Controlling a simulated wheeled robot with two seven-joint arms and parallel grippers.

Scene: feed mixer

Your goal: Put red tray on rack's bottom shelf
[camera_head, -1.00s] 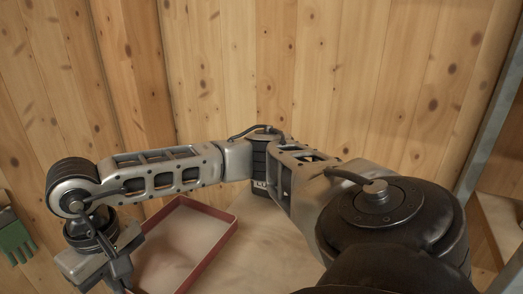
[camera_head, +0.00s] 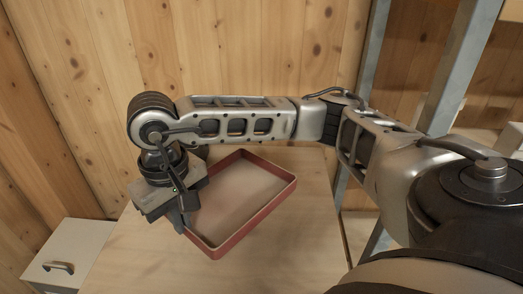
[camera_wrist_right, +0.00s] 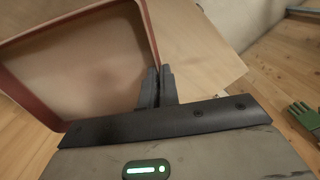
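The red tray (camera_head: 240,195), with a red rim and a pale, empty inside, is over the wooden table top in the head view. I cannot tell whether it touches the table. My right gripper (camera_head: 182,222) is at the tray's near left side. In the right wrist view, the gripper's fingers (camera_wrist_right: 157,86) are close together on the wall of the tray (camera_wrist_right: 60,65), shut on it. The metal rack (camera_head: 368,110) stands to the right of the table, partly hidden by my right arm. My left gripper is not in view.
The wooden table (camera_head: 290,245) is otherwise clear. A white cabinet with a handle (camera_head: 68,258) stands at the lower left. A plank wall (camera_head: 250,50) closes the back. A green glove-like thing (camera_wrist_right: 302,115) shows at the right wrist view's edge.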

